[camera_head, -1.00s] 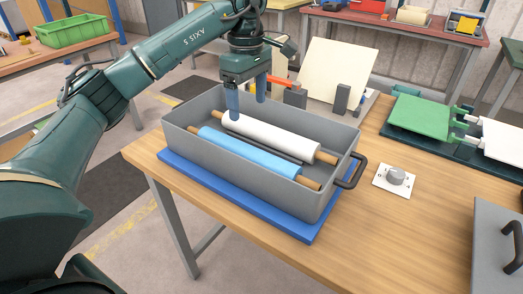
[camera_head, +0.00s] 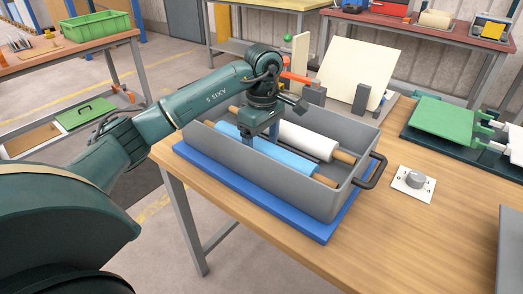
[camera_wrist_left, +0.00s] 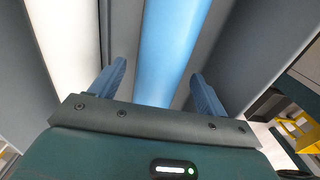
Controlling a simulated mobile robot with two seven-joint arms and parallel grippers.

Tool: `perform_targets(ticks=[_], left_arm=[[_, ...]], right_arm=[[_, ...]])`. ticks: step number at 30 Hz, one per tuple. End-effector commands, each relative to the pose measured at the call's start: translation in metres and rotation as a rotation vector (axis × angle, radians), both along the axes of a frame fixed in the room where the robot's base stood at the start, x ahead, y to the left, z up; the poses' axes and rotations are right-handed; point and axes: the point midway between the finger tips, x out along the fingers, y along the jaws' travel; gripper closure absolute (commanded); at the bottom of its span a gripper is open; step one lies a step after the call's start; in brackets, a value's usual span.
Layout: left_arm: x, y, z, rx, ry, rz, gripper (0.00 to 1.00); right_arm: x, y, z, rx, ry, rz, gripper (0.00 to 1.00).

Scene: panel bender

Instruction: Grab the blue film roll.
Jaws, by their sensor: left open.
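The blue film roll (camera_head: 285,160) lies lengthwise in a grey bin (camera_head: 262,185), with a wooden core end showing at its near right. My left gripper (camera_head: 260,142) is over the roll, pointing down, and hides part of it. In the left wrist view the gripper (camera_wrist_left: 155,85) is open, with one blue finger on each side of the blue roll (camera_wrist_left: 170,45). I cannot tell whether the fingers touch it. A white roll (camera_head: 308,140) lies beside the blue one, and it also shows in the left wrist view (camera_wrist_left: 68,40). My right gripper is not in view.
The bin stands on a blue mat (camera_head: 322,236) on a wooden table (camera_head: 385,235). The bin's black handle (camera_head: 372,172) sticks out at its right end. A dial plate (camera_head: 413,184) and a green panel (camera_head: 442,122) are to the right.

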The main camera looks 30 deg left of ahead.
Motion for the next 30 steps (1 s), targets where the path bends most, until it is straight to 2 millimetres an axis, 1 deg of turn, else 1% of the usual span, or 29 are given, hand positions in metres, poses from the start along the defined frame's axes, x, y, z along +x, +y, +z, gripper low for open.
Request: perform_targets(ticks=[2, 8, 27, 28, 30], left_arm=[[-0.0001, -0.0003, -0.0032, -0.001, -0.001, -0.001, 0.24], [0.0001, -0.0003, -0.0034, -0.001, -0.001, -0.001, 0.24], [0.0001, -0.0003, -0.0033, -0.001, -0.001, -0.001, 0.77], [0.0001, -0.0003, -0.0033, -0.001, -0.001, -0.001, 0.79], [0.0002, -0.0002, -0.0027, -0.001, -0.002, -0.001, 0.79]], right_arm=[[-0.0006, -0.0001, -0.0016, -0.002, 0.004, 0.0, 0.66], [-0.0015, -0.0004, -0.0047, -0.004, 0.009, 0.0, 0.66], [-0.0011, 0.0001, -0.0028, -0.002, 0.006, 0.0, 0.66], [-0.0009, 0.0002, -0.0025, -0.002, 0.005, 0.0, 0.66], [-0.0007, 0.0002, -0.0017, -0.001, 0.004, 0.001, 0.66]])
